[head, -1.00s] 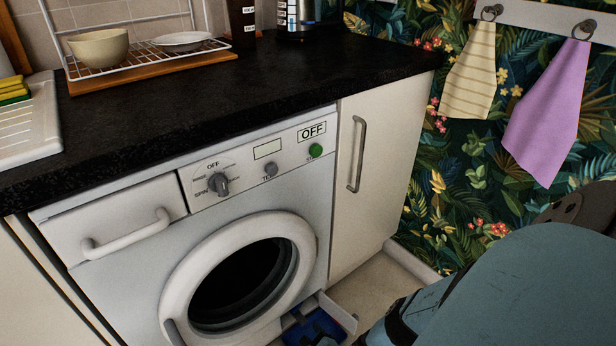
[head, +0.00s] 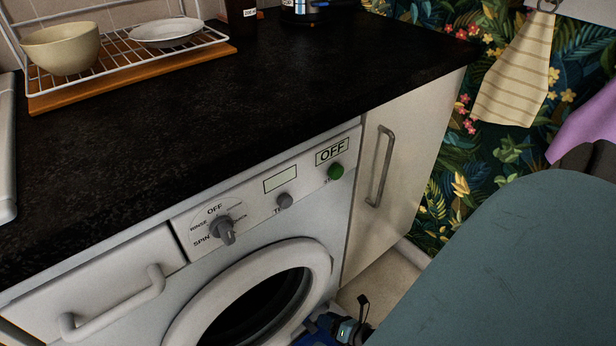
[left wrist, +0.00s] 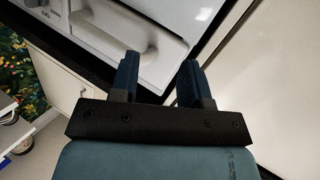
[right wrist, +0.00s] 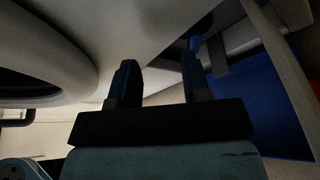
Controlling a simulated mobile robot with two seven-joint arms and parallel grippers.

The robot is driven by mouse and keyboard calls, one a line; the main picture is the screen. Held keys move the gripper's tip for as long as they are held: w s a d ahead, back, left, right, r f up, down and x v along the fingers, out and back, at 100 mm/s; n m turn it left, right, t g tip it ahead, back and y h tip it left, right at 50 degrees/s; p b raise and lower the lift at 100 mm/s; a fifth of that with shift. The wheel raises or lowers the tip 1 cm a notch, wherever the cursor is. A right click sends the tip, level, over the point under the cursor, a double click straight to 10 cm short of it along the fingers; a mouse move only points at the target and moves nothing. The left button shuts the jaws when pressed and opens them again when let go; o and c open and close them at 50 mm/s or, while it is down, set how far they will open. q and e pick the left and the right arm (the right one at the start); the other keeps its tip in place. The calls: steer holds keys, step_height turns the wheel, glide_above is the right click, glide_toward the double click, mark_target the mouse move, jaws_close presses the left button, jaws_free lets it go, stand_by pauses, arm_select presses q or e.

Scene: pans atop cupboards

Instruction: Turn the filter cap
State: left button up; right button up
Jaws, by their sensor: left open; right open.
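The washing machine (head: 300,225) stands under the counter. I cannot clearly make out its filter cap; in the head view the low front is cut off by the frame and my right arm. In the right wrist view a small blue part (right wrist: 203,32) shows under the machine's white front, beyond the right-hand finger; I cannot tell if it is the cap. My right gripper (right wrist: 160,62) is open and empty, low at the machine front beside the round door. My left gripper (left wrist: 158,62) is open and empty, facing the machine's drawer front and handle; the head view does not show it.
A large blue surface (right wrist: 260,110) lies to the right in the right wrist view, behind a pale edge. The black counter (head: 250,90) holds a dish rack with a bowl (head: 62,48). A cupboard door (head: 405,160) stands right of the machine.

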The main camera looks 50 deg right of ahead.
steer(key=b, duration=0.4)
glide_toward(308, 318)
steer(key=w+f, duration=0.1)
steer(key=w, duration=0.1)
steer(key=b+x, duration=0.1)
steer(key=x, duration=0.6)
steer(key=shift+w+a+f+b, duration=0.1)
steer(key=shift+w+a+b, duration=0.1)
steer(key=shift+w+b, duration=0.2)
arm_select(q)
steer(key=w+m, duration=0.1)
steer(key=w+a+m+t, duration=0.1)
steer(key=m, duration=0.1)
steer(key=w+a+m+h, duration=0.1)
steer(key=shift+w+r+t, duration=0.1)
steer(key=shift+r+t, duration=0.15)
steer(key=shift+t, duration=0.15)
arm_select(e)
jaws_close()
